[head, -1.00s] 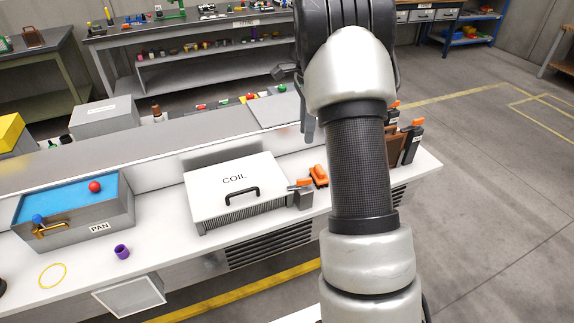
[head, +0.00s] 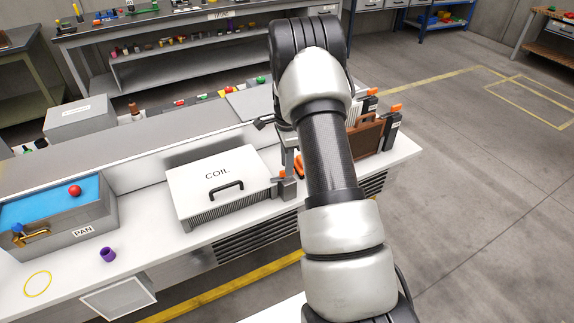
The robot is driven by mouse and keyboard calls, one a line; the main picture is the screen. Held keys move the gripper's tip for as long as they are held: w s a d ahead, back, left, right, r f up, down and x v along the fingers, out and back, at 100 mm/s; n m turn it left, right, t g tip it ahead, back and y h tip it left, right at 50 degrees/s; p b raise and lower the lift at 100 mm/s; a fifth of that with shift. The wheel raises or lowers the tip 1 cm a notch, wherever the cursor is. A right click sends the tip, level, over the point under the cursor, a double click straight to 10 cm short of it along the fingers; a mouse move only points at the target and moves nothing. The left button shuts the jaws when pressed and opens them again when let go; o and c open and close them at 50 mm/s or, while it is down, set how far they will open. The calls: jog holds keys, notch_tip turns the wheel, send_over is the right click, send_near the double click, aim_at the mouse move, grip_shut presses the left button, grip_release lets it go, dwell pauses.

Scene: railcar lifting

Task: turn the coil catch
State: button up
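The white COIL box (head: 219,185) with a black handle (head: 226,191) sits on the bench, lid closed. At its right end stands the coil catch, a grey block (head: 286,190) with an orange part (head: 282,174) on top. Another orange piece (head: 299,166) shows just right of it, partly covered by my arm. My gripper (head: 291,158) hangs just behind and above the catch, mostly hidden by my own arm. I cannot tell whether it touches the catch, or whether its fingers are open or shut.
The PAN box (head: 83,232) with a blue top is at left, with a purple cup (head: 108,255) in front. A brown slab (head: 367,138) and dark orange-topped posts (head: 391,127) stand right of my arm. The bench front between cup and COIL box is clear.

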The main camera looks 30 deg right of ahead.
jog(key=shift+f, duration=0.7)
grip_shut()
